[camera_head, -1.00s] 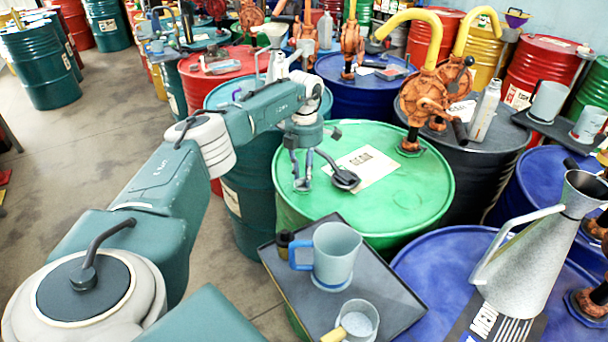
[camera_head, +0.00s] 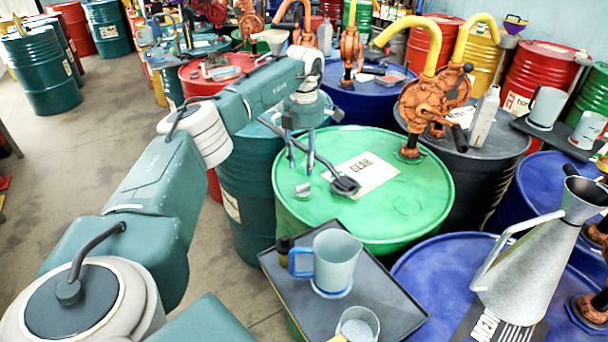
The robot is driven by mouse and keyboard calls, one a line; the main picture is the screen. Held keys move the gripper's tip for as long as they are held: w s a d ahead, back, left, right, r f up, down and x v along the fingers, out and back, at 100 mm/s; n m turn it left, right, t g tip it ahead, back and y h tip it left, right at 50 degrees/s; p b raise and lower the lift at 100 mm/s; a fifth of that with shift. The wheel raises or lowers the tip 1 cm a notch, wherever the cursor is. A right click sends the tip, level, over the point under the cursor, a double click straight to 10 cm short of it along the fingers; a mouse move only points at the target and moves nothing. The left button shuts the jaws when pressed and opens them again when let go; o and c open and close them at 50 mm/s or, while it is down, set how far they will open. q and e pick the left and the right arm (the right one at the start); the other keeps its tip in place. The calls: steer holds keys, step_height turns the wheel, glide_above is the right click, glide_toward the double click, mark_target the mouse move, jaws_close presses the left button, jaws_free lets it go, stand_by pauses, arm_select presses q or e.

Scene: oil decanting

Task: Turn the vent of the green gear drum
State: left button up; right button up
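The green gear drum (camera_head: 400,218) stands in the middle, with a white label (camera_head: 362,176) on its lid. A small grey vent (camera_head: 303,190) sticks up near the lid's left edge. A dark round piece with a handle (camera_head: 345,186) lies just right of it on the lid. My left gripper (camera_head: 300,168) points down above the vent, its two fingers spread apart with nothing between them. The fingertips look clear of the vent. My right gripper is not in view.
A dark tray with a blue-handled mug (camera_head: 336,262) and a small cup (camera_head: 357,325) is in front of the drum. An orange pump (camera_head: 428,105) with a yellow spout stands behind right. A metal oil can (camera_head: 535,255) stands at the right on a blue drum.

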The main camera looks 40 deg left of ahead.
arm_select(q)
steer(key=shift+r, duration=2.35)
